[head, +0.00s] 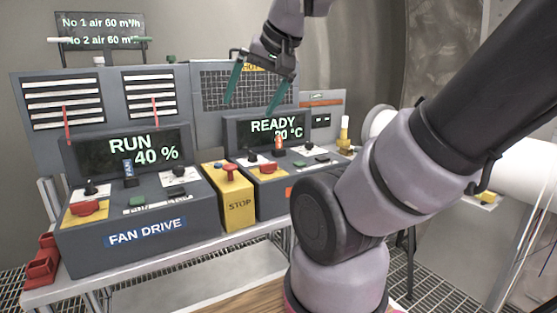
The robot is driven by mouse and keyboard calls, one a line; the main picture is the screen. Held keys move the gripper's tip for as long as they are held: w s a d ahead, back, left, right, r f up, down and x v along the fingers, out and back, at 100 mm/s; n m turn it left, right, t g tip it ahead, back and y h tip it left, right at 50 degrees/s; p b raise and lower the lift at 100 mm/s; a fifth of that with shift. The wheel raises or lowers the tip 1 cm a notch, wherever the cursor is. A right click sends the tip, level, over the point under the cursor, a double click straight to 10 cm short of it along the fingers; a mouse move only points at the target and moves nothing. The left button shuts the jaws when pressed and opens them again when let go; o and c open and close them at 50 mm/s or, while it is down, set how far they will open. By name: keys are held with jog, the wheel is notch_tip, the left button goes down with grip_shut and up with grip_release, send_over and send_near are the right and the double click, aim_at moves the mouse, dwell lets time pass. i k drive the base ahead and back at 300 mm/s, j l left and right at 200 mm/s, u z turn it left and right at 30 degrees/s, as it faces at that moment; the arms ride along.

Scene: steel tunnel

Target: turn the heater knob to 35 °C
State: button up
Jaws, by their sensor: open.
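The heater unit (258,200) is the right-hand grey console, and its display (268,128) reads READY with a °C value whose first digit is partly covered. My gripper (249,106) is open, with two teal fingers pointing down in front of the dark mesh panel. In the picture it is above the orange knob, apart from it and empty between the fingers.
A yellow STOP box (238,208) with a red button sits between the consoles. Red bins (42,265) are at the bench's left end. My arm covers the right side.

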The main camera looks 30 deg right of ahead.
aim_at(309, 145)
jog(key=i+l, duration=0.15)
jog(key=l, duration=0.25)
jog(key=i+l, duration=0.1)
jog(key=l, duration=0.35)
jog(key=i+l, duration=0.15)
jog(key=l, duration=0.25)
